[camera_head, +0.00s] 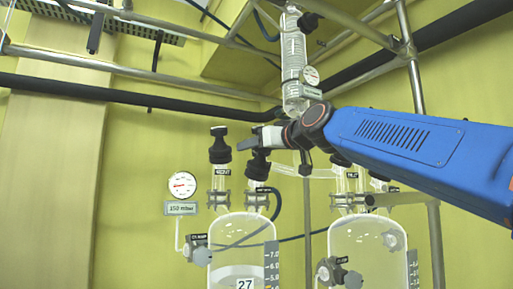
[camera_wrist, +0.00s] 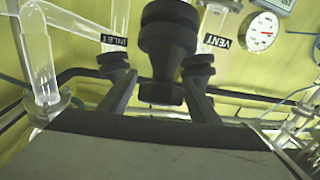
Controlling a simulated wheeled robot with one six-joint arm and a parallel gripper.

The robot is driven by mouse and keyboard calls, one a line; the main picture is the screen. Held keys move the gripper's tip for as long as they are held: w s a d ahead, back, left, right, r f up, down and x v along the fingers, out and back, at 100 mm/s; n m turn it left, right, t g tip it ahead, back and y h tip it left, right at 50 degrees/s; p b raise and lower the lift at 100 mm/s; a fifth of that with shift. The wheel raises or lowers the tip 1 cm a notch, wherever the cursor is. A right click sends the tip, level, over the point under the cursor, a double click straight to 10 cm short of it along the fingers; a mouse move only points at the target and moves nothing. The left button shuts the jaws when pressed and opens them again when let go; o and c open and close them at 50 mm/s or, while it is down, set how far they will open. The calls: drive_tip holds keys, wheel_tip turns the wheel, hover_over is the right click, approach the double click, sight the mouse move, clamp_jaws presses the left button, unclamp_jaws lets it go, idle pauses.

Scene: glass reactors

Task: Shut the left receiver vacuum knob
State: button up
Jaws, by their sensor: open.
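A dark stopper-like knob (camera_wrist: 168,40) stands large in the middle of the wrist view, with its small cap between the two fingers. I take it for the vacuum knob, though its label does not show. In the head view it seems to be the dark knob (camera_head: 257,163) on the left receiver (camera_head: 226,256), just below my gripper (camera_head: 243,143), which partly covers it. My gripper, also in the wrist view (camera_wrist: 160,88), is open around the cap. Contact cannot be told.
Another dark knob (camera_head: 219,143) stands left of my gripper. INLET (camera_wrist: 114,40) and VENT (camera_wrist: 217,41) labels flank the middle knob. A gauge (camera_head: 182,185) hangs left. The right receiver (camera_head: 368,250) and metal pipes stand on the right.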

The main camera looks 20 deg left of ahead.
drive_tip(key=c, duration=1.1)
drive_tip(key=shift+o, duration=0.2)
drive_tip(key=shift+w+m+t+h, duration=0.1)
drive_tip(key=shift+m+t+h, duration=0.4)
drive_tip(key=shift+m+t, duration=0.3)
drive_tip(key=shift+w+d+m+t+h, duration=0.1)
drive_tip(key=shift+d+m+t+h, duration=0.05)
drive_tip(key=shift+m+t+h, duration=0.45)
drive_tip(key=shift+w+d+m+t+h, duration=0.1)
drive_tip(key=shift+m+t+h, duration=0.25)
drive_tip(key=shift+m, duration=0.45)
drive_tip(key=shift+w+d+f+m+t+h, duration=0.1)
drive_tip(key=shift+m+t+h, duration=0.3)
drive_tip(key=shift+m+h, duration=0.3)
drive_tip(key=shift+w+d+m+t+h, duration=0.1)
drive_tip(key=shift+m+t+h, duration=0.25)
drive_tip(key=shift+m+h, duration=0.3)
drive_tip(key=shift+w+d+m+h, duration=0.1)
drive_tip(key=shift+d+m+h, duration=0.1)
drive_tip(key=shift+m+h, duration=0.4)
